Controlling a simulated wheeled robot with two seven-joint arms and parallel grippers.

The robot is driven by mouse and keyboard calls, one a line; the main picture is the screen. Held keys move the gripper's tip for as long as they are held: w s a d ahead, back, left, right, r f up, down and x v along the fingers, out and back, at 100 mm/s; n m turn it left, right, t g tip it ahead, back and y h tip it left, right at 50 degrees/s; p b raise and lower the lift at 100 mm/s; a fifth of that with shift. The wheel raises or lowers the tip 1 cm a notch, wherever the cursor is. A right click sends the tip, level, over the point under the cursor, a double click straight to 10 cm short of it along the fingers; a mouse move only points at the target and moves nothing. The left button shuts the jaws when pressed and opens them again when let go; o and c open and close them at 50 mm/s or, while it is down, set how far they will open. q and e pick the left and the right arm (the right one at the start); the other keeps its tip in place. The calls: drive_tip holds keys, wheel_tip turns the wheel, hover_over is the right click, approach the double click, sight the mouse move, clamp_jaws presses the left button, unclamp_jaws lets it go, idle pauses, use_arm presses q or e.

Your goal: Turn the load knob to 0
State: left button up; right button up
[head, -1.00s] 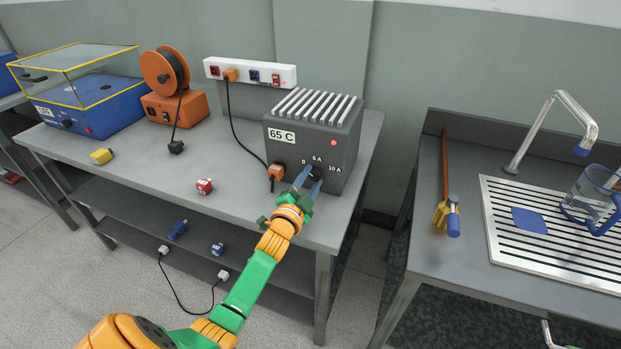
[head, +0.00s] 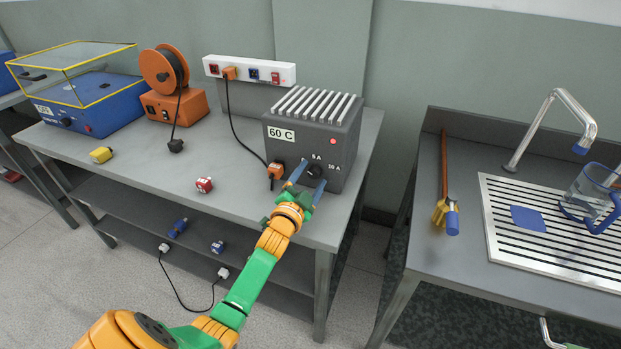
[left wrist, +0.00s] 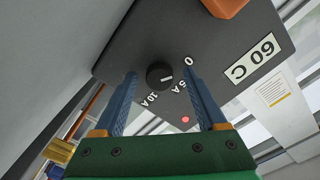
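The load box is a dark grey ribbed unit (head: 345,150) on the bench, with a "60 C" label and a lit red lamp. Its black load knob (head: 316,171) is on the front, with marks 0, 5 A and 10 A. My left gripper (head: 307,178) is open in front of the knob. Its blue fingers stand apart on either side of it, with gaps, in the left wrist view (left wrist: 159,74). In the head view a finger hides the 0. My right gripper is not in view.
An orange plug (head: 276,170) sits in the box's front, left of the knob, its cable running to the white power strip (head: 248,70). A red plug (head: 204,185) lies on the bench (head: 150,160). A sink counter (head: 430,190) stands to the right across a gap.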

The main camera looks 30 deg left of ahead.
use_arm(q)
drive_tip(key=v, duration=0.7)
drive_tip(key=shift+s, duration=0.1)
drive_tip(key=shift+f, duration=0.1)
